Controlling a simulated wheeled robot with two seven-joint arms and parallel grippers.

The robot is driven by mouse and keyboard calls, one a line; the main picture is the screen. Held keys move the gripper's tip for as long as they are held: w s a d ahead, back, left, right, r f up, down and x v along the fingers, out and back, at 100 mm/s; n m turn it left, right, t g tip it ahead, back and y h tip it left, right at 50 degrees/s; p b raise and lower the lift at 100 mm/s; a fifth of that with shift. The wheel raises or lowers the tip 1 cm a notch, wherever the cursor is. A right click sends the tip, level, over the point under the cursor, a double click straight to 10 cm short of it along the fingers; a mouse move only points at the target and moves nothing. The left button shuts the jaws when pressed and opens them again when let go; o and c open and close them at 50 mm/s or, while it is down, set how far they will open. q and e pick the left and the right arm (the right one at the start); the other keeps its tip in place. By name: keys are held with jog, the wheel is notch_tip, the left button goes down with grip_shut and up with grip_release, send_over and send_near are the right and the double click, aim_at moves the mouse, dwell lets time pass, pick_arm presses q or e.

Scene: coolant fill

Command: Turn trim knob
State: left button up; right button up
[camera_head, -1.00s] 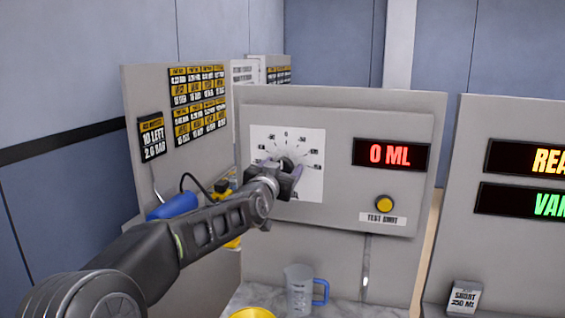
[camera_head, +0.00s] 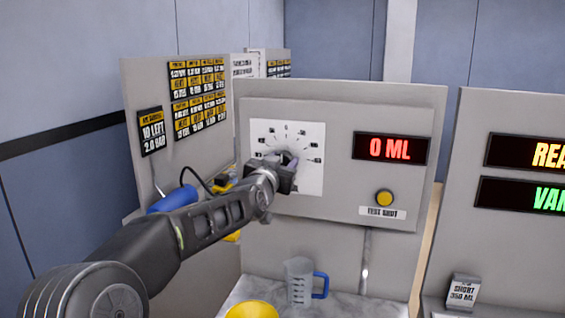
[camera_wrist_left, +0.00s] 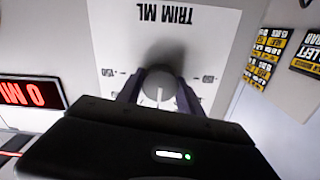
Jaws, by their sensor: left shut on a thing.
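The trim knob (camera_wrist_left: 158,88) is a round grey knob on a white dial plate (camera_head: 312,183) marked around with ticks and numbers. In the left wrist view it sits between the two fingers of my left gripper (camera_wrist_left: 158,94), and the plate reads TRIM ML, upside down. In the head view my left gripper (camera_head: 287,166) is at the dial and hides most of the knob. It is shut on the knob. The red display (camera_head: 391,149) right of the dial reads 0 ML. My right gripper is not in view.
A yellow TEST SHOT button (camera_head: 384,198) is below the display. A clear jug with a blue handle (camera_head: 299,282) stands on the counter beside a yellow bowl (camera_head: 251,310). A blue cylinder (camera_head: 172,200) lies left of the panel. Another panel (camera_head: 470,225) stands at right.

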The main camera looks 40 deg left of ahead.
pick_arm(q)
jog(key=shift+m, duration=0.3)
jog(key=shift+c, duration=0.3)
jog(key=shift+d+m+p, duration=0.1)
jog(key=shift+m+p, duration=0.3)
jog(key=shift+m, duration=2.2)
jog(key=o, duration=1.4)
